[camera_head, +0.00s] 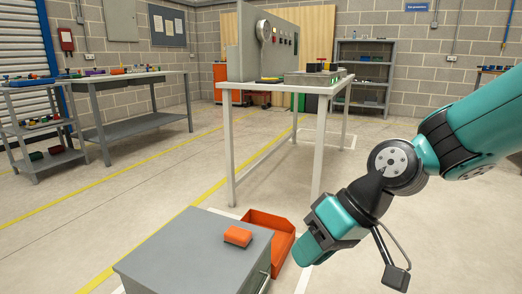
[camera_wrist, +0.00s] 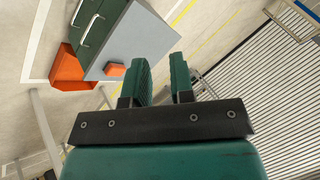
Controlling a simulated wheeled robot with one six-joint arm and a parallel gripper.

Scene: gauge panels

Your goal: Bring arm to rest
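My teal arm comes in from the right in the head view, bent at a grey joint. My gripper (camera_head: 308,249) hangs low, pointing down and left, to the right of the grey cabinet and the orange bin. In the wrist view my gripper (camera_wrist: 162,78) has its two teal fingers apart with a clear gap. Nothing is between them. An orange block (camera_head: 238,236) lies on the cabinet top, apart from my gripper; it also shows in the wrist view (camera_wrist: 114,70).
The grey cabinet (camera_head: 180,250) stands in front, with the orange bin (camera_head: 282,243) beside it. A white-legged table (camera_head: 225,130) carries a grey gauge panel (camera_head: 284,46). A workbench (camera_head: 125,78) and cart (camera_head: 30,130) stand left. Floor right of the table is clear.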

